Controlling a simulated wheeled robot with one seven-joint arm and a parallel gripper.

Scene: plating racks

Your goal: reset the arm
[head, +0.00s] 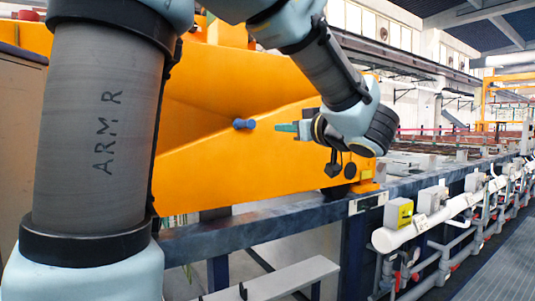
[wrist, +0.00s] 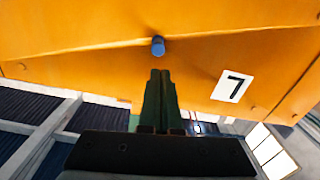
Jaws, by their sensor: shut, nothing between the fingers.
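My arm reaches across the head view from the upper left and bends down at the wrist. My gripper (head: 280,128) points left in the head view, in front of a large orange panel (head: 215,175). The fingers are shut and empty. In the wrist view my gripper (wrist: 160,76) shows as two dark green fingers held together. A blue round knob (head: 243,124) on the orange panel is just beyond the fingertips, with a gap between. In the wrist view the knob (wrist: 158,46) sits just above the fingertips, apart from them.
A label with a 7 (wrist: 232,87) is on the orange panel. A long grey rail (head: 270,222) runs below the panel. White pipes (head: 400,236) and grey boxes line the right side. A grey walkway (head: 495,275) at lower right looks clear.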

